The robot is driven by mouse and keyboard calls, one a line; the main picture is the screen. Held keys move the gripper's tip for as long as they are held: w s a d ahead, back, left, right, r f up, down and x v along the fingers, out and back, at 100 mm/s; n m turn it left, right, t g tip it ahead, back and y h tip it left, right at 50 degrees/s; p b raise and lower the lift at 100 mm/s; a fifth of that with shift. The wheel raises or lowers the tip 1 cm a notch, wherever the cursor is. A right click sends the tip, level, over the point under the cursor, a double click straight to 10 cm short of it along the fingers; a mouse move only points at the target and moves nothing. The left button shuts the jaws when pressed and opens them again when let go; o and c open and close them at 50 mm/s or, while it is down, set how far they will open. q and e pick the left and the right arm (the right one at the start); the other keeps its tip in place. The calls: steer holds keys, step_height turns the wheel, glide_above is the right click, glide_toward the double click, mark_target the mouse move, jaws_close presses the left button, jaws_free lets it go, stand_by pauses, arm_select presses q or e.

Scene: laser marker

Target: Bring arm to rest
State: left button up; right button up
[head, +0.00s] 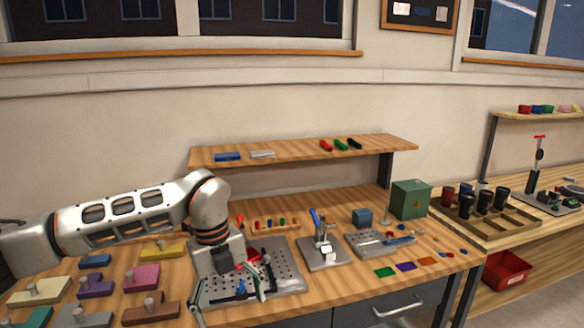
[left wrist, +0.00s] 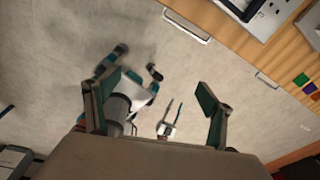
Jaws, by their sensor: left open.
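My left arm (head: 120,212) reaches in from the left in the head view. It bends down at the wrist, and my left gripper (head: 228,292) hangs pointing down, in front of the grey perforated plate (head: 285,272) in the picture. In the left wrist view the two fingers of my left gripper (left wrist: 155,105) are spread wide, with nothing between them. Beyond them lie the floor and the bench's front edge.
The bench holds coloured blocks with knobs (head: 142,276) at the left, a small press (head: 322,252), a green box (head: 409,199) and coloured cards (head: 406,266). A shelf (head: 300,150) stands behind. A drawer handle (left wrist: 187,26) sticks out from the bench front.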

arm_select(q)
steer(key=s+d+f+m+g+h, duration=0.2)
steer(key=s+d+h, duration=0.2)
steer(key=s+d, duration=0.3)
steer(key=s+d+f+m+g+h, duration=0.1)
steer(key=s+d+m+g+h, duration=0.2)
steer(key=d, duration=0.7)
steer(key=s+d+r+n+t+h, duration=0.1)
steer(key=s+d+r+n+h, duration=0.25)
steer(key=d+r+h, duration=0.45)
steer(key=w+a+f+n+t, duration=0.3)
steer(key=w+a+n+t, duration=0.25)
steer(key=n+t, duration=0.4)
steer(key=w+a+f+n+t, duration=0.4)
steer(key=a+n+t, duration=0.2)
steer(key=n+t, duration=0.3)
steer(key=s+a+f+n+y, duration=0.25)
steer(key=a+f+y, duration=0.25)
steer(key=a+f, duration=0.3)
steer(key=s+a+f+n+y, duration=0.1)
steer(key=a+f+n+y, duration=0.35)
steer(key=f, duration=0.55)
steer(key=s+a+f+n+g+y, duration=0.1)
steer(key=s+a+f+g+y, duration=0.2)
steer(key=s+a+f, duration=0.5)
step_height(320, 180, down, 3)
steer(key=s+y, duration=0.1)
steer(key=s, duration=0.2)
steer(key=shift+a+f, duration=0.15)
steer(key=shift+a, duration=0.15)
